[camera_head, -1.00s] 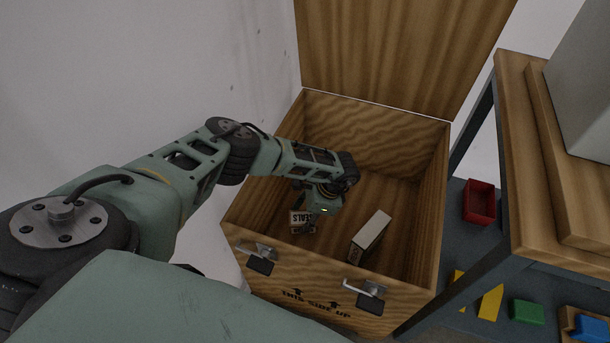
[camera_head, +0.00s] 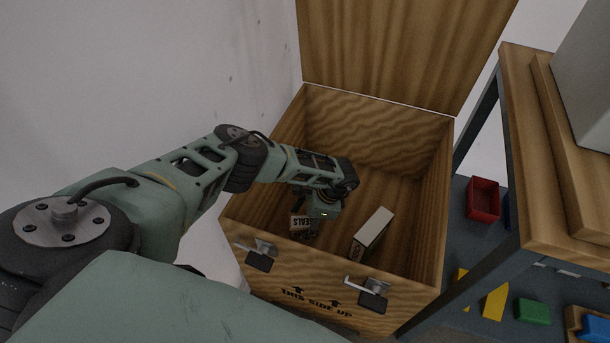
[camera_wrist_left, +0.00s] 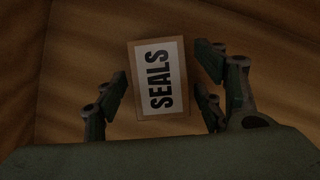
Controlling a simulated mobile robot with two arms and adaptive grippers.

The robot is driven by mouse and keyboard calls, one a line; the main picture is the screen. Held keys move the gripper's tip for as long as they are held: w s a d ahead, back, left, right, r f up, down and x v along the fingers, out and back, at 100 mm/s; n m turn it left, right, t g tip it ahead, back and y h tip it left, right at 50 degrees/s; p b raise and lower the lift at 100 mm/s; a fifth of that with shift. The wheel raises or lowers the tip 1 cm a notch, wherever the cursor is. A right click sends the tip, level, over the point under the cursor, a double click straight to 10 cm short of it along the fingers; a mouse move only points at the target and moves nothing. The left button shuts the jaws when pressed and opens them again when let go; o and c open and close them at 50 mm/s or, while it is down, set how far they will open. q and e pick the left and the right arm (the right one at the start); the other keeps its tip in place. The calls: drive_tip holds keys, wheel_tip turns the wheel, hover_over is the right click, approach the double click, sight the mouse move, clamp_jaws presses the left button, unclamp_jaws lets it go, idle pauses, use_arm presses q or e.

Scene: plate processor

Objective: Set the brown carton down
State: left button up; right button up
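The brown carton (camera_wrist_left: 146,116), with a white label reading SEALS, is inside the wooden crate (camera_head: 287,258), near its front left corner. It also shows in the head view (camera_head: 297,232), partly hidden by my left gripper (camera_head: 308,211). In the left wrist view the carton lies between the fingers of my left gripper (camera_wrist_left: 160,84), label facing the camera. Gaps show on both sides of it, so the gripper looks open around it. The carton appears to rest on the crate floor, but its underside is hidden. My right gripper is not in view.
A second pale-topped carton (camera_head: 373,231) stands in the crate to the right. The crate's lid (camera_head: 400,50) is up at the back, and two latches stick out in front. A wooden-topped table (camera_head: 530,150) stands at right, with a red bin (camera_head: 482,199) beneath it.

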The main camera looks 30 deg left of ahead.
sight(305, 221)
use_arm(q)
drive_tip(key=shift+w+r, duration=0.1)
drive_tip(key=shift+r, duration=0.25)
drive_tip(key=p+v, duration=0.2)
drive_tip(key=v, duration=0.3)
drive_tip(key=shift+r, duration=0.15)
drive_tip(key=p+v, duration=0.2)
drive_tip(key=v, duration=0.4)
drive_tip(key=shift+d, duration=0.15)
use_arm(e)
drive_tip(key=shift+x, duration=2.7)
use_arm(q)
drive_tip(key=shift+r, duration=0.1)
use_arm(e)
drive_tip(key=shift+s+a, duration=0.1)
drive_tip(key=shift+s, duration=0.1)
